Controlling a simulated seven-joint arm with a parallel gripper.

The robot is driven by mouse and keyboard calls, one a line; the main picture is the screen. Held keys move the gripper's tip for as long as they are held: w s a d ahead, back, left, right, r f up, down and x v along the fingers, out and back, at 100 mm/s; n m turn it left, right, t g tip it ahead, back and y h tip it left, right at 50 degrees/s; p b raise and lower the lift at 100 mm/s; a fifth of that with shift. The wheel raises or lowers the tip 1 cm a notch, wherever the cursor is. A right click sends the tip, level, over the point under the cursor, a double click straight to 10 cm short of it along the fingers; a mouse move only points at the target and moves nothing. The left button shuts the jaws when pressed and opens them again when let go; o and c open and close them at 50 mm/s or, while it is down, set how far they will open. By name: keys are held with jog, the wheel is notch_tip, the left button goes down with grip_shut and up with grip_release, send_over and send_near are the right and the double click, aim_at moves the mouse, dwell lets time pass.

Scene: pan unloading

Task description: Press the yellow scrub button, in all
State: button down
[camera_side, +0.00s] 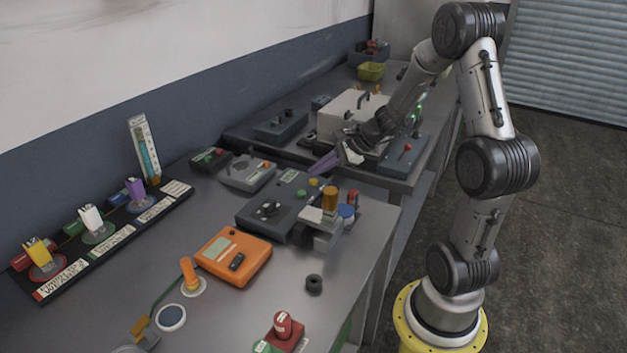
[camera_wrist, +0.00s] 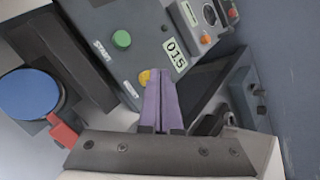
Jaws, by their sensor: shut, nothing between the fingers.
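The yellow button (camera_wrist: 145,77) sits on a dark grey panel (camera_wrist: 105,25) in the wrist view, below a green button (camera_wrist: 122,39) and left of a display reading 015 (camera_wrist: 173,54). My gripper (camera_wrist: 158,77) has its purple fingers shut and empty. The fingertips overlap the right edge of the yellow button in the picture; I cannot tell whether they touch it. In the side view my gripper (camera_side: 315,168) is over the far end of the grey device (camera_side: 257,222).
A blue disc (camera_wrist: 28,93) and a red part (camera_wrist: 62,130) lie left of my fingers. In the side view an orange meter (camera_side: 233,257) stands nearer the camera, and a large light box (camera_side: 352,115) stands behind.

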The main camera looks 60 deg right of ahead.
aim_at(318, 184)
jog(key=shift+f, duration=0.55)
dwell(0.9)
jog(key=shift+r, duration=0.95)
jog(key=shift+r, duration=0.1)
jog(key=shift+r, duration=2.45)
